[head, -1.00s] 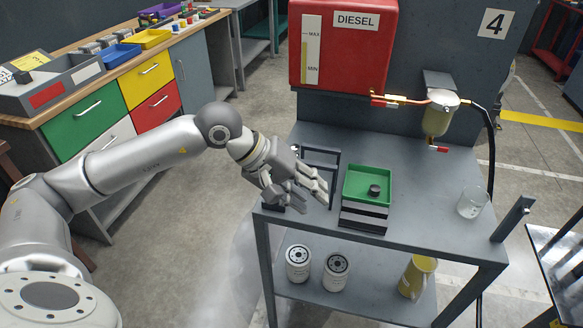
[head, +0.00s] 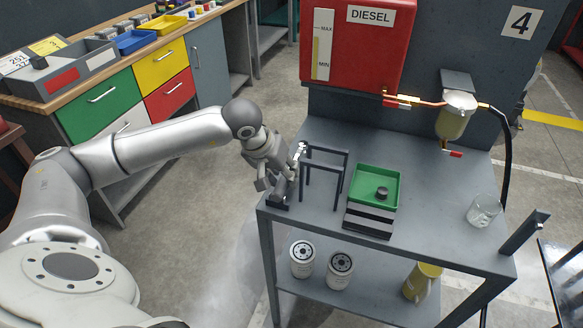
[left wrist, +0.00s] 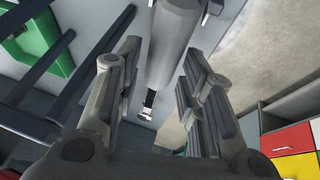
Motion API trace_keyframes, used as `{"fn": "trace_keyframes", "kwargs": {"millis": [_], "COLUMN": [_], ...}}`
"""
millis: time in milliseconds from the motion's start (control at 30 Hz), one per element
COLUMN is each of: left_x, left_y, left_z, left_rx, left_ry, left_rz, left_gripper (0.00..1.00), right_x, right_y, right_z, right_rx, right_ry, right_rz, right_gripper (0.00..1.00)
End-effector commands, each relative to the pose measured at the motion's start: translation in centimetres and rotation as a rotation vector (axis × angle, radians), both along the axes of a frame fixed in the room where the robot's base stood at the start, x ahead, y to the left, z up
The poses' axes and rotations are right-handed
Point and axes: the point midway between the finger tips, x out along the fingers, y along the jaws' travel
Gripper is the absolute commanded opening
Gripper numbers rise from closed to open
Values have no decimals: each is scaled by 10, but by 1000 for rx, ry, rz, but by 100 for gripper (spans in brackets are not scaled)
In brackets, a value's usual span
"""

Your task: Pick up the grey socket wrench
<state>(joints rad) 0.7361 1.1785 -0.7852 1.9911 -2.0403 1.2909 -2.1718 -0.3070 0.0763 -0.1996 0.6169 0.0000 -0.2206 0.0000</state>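The socket wrench (left wrist: 172,45) shows in the left wrist view as a thick grey cylinder with a narrower dark and silver end. It lies in the gap between the fingers of my left gripper (left wrist: 160,62); I cannot tell whether they touch it. The fingers are spread apart. In the head view my left gripper (head: 287,172) is at the left edge of the grey table (head: 425,235), above a small black block (head: 279,203). There the gripper mostly hides the wrench; a small bright metal piece shows beside the fingers. My right gripper is not in view.
A dark frame rack (head: 322,172) stands close right of the gripper. A green tray (head: 371,174) with a black cap, a glass (head: 483,211) and a red diesel tank (head: 350,45) are further right. Filters (head: 340,270) stand on the lower shelf.

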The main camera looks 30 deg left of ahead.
Motion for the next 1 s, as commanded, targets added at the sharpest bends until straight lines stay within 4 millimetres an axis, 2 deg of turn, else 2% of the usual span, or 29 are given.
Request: {"fn": "trace_keyframes", "kwargs": {"millis": [33, 200, 467, 767, 1000], "left_x": [2, 10, 12, 11, 12], "left_y": [0, -2, -2, -2, -2], "left_z": [-6, -24, -27, -27, -26], "left_rx": [-2, -2, -2, -2, -1], "left_ry": [4, 1, -1, 0, -3], "left_rz": [1, 1, 0, 0, 1], "left_gripper": [36, 36, 36, 0, 0], "right_x": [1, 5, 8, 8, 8], "right_y": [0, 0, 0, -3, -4], "right_z": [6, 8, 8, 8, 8], "right_rx": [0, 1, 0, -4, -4], "right_ry": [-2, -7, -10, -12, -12], "right_rz": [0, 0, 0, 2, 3], "right_gripper": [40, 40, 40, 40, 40]}}
